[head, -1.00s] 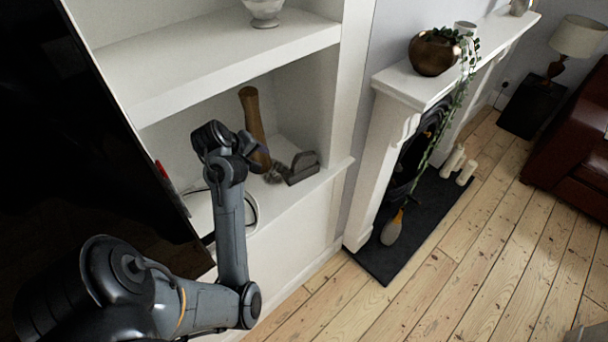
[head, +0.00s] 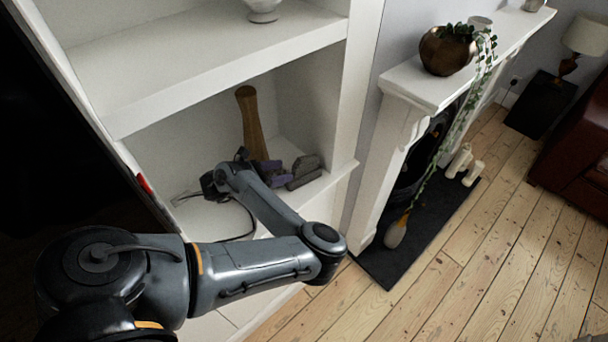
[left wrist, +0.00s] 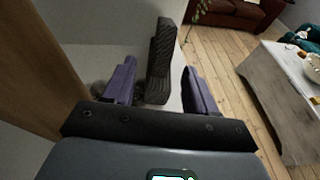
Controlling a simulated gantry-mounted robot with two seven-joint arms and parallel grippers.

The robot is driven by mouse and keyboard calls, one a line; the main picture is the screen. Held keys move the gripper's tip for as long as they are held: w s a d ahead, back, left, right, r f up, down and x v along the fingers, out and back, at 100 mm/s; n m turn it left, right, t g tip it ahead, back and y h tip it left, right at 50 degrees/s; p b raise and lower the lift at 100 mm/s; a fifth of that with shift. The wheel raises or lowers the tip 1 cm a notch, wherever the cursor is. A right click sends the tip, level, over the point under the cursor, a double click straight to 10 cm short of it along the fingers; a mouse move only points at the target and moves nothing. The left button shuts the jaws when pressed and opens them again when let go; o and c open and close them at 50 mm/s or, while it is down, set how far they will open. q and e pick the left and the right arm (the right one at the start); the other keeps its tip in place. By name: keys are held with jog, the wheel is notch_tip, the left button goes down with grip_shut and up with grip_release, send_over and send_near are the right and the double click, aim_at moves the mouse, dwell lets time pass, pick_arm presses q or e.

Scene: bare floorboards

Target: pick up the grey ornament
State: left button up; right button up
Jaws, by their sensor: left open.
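The grey ornament (head: 303,172) sits on the lower white alcove shelf, near its right end. In the left wrist view the ornament (left wrist: 161,58) is a dark grey, ridged upright piece that shows between the two purple fingers. My left gripper (head: 275,174) is open, just left of the ornament in the head view, with its fingers pointing at it. In the left wrist view the open fingers of my left gripper (left wrist: 160,85) stand on either side of the ornament's near part, with gaps. The ornament's lower part is partly hidden by the gripper. My right gripper is not in view.
A tall brown wooden vase (head: 251,122) stands on the shelf (head: 207,222) behind the gripper, and shows close on the left in the wrist view (left wrist: 42,60). The upper shelf (head: 210,68) lies overhead. A white fireplace (head: 368,185) stands to the right.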

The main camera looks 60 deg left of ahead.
aim_at(303, 167)
pick_arm(q)
jog(key=shift+w+d+f+b, duration=0.15)
jog(key=shift+w+f+b, duration=0.15)
jog(key=shift+w+f, duration=0.15)
jog(key=shift+w, duration=1.4)
jog(key=shift+b+x, duration=0.45)
jog(key=shift+x, duration=2.05)
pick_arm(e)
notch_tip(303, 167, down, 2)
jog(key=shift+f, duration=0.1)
pick_arm(q)
grip_shut()
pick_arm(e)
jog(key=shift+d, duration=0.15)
